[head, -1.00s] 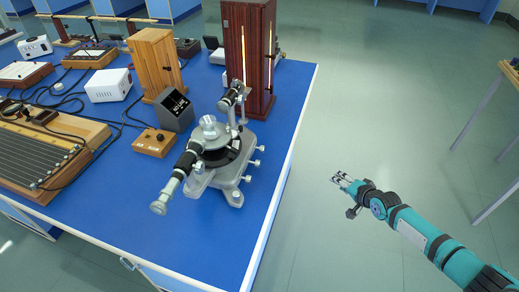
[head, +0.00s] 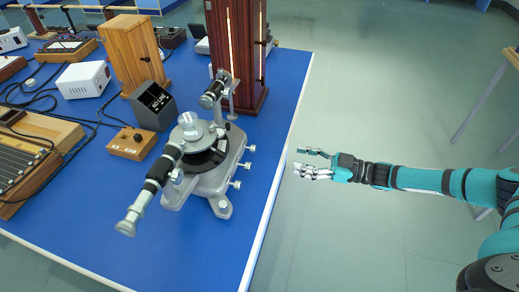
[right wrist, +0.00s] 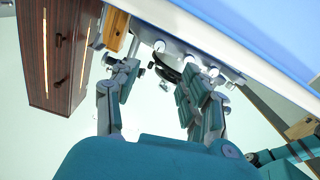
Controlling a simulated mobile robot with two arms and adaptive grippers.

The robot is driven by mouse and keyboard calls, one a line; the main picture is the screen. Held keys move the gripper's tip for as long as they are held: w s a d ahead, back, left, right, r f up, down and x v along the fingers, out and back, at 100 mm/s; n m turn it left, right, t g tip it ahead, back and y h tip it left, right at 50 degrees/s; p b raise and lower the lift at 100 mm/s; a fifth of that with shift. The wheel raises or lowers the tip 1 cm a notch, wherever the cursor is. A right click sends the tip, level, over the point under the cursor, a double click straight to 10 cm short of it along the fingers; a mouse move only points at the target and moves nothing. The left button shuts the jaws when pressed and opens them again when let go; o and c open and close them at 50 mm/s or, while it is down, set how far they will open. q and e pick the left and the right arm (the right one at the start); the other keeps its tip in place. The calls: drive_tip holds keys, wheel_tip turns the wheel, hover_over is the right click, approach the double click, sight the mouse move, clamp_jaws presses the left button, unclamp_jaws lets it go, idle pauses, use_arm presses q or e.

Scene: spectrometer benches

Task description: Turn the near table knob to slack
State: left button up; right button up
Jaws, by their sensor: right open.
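The grey spectrometer (head: 205,165) stands on the blue bench top (head: 230,262), with its black telescope (head: 158,172) angled to the lower left. Three silver knobs stick out from its right side: a far one (head: 251,148), a middle one (head: 245,166) and a near one (head: 237,184). No label shows which knob locks the table. My right gripper (head: 298,163) is open and empty just off the bench's right edge, pointing left toward the knobs, with a gap between. In the right wrist view its spread fingers (right wrist: 158,88) frame part of the spectrometer. My left gripper is out of view.
A tall dark wooden cabinet (head: 237,60) stands behind the spectrometer. A small wooden box with a black knob (head: 131,144) and a dark display unit (head: 153,106) stand to its left.

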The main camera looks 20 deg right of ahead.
sight(261, 159)
drive_tip(key=b+x, duration=0.1)
drive_tip(key=x, duration=1.1)
drive_tip(key=shift+w+a+b, duration=0.1)
drive_tip(key=shift+w+b, duration=0.1)
drive_tip(key=shift+b, duration=0.15)
clamp_jaws()
